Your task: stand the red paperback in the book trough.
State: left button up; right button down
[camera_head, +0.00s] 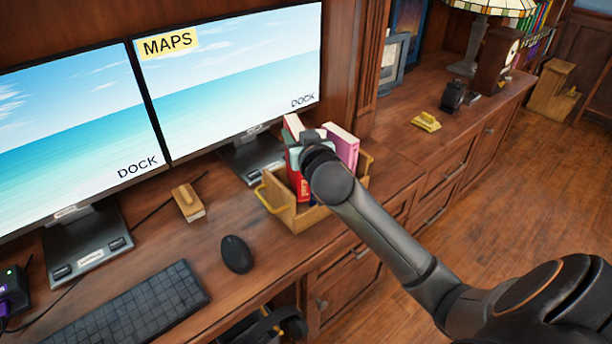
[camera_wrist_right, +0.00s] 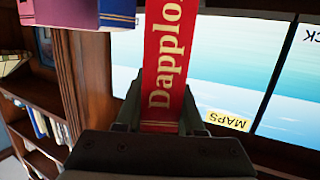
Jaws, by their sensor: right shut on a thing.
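The red paperback shows its spine with gold "Dapplo..." lettering in the right wrist view (camera_wrist_right: 165,70). It also shows in the head view (camera_head: 303,187), upright at the wooden book trough (camera_head: 287,217). My right gripper (camera_wrist_right: 158,118) is shut on the spine end of the red paperback; in the head view it (camera_head: 312,140) is above the trough, and my arm hides part of the books. A pink book (camera_head: 343,146) stands in the trough to the right of it. I cannot tell whether the red paperback touches the trough floor. My left gripper is not in view.
Two monitors (camera_head: 235,75) stand behind and left of the trough. A mouse (camera_head: 236,254), a keyboard (camera_head: 130,315) and a wooden block (camera_head: 188,202) lie on the desk. A yellow object (camera_head: 426,121) and a lamp (camera_head: 490,8) are at the right.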

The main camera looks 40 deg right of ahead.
jog(key=f, duration=0.2)
jog(key=f+b, duration=0.1)
jog(key=f, duration=0.4)
jog(key=shift+s+a, duration=0.15)
jog(key=shift+s, duration=0.1)
jog(key=shift+f, duration=0.35)
jog(key=c, duration=0.9)
grip_release()
jog(key=shift+f, duration=0.2)
jog(key=shift+o, duration=0.5)
jog(key=shift+w, duration=0.15)
jog(key=shift+r, duration=0.3)
jog(key=v, duration=1.2)
pick_arm(q)
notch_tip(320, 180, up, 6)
jog(key=p, duration=0.8)
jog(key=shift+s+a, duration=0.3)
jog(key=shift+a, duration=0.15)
pick_arm(e)
jog(key=s+a+f+n+g+y, duration=0.2)
jog(key=s+a+f, duration=0.4)
jog(key=f, duration=0.5)
jog(key=s+a+f+n+g+y, duration=0.3)
jog(key=s+a+f+y, duration=0.2)
jog(key=s+f, duration=0.5)
jog(key=a+f, duration=0.1)
jog(key=a, duration=0.1)
jog(key=shift+a+n+g, duration=0.3)
